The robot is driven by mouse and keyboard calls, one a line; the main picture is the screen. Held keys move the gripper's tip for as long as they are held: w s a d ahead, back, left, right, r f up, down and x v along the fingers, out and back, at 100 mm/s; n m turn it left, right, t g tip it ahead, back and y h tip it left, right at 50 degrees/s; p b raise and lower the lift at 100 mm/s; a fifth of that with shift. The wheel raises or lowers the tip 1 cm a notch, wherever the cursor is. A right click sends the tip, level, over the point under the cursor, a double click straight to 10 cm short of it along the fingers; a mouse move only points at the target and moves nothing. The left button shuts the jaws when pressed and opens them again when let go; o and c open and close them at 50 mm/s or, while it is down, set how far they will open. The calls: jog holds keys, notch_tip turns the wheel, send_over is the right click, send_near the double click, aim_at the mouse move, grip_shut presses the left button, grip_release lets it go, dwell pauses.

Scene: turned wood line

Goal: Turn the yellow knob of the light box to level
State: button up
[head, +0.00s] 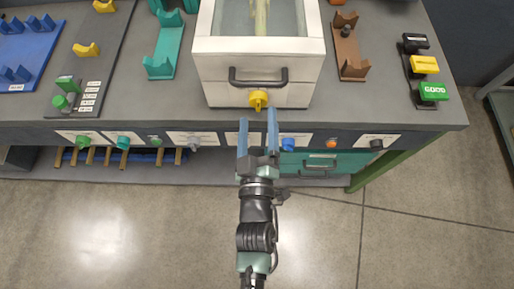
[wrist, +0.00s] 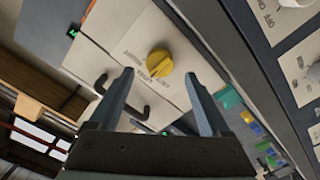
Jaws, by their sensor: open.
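The light box (head: 213,75) is a pale box with a glass top and a dark handle, at the back middle of the bench. Its yellow knob (head: 258,99) sits on the front face below the handle. In the wrist view the round yellow knob (wrist: 159,62) has a raised grip and small printed labels beside it; I cannot tell which label it points to. My gripper (head: 258,118) is open and empty, its blue-grey fingers pointing at the box from the front. In the wrist view the knob lies ahead, between the fingertips (wrist: 159,76), and looks clear of both.
The bench front edge carries labels and several small knobs, including a blue knob (head: 288,144). A green cradle (head: 164,50) and a brown cradle (head: 350,50) flank the box. The floor in front is clear.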

jog(key=s+b, duration=0.1)
jog(key=s, duration=0.8)
dwell(0.4)
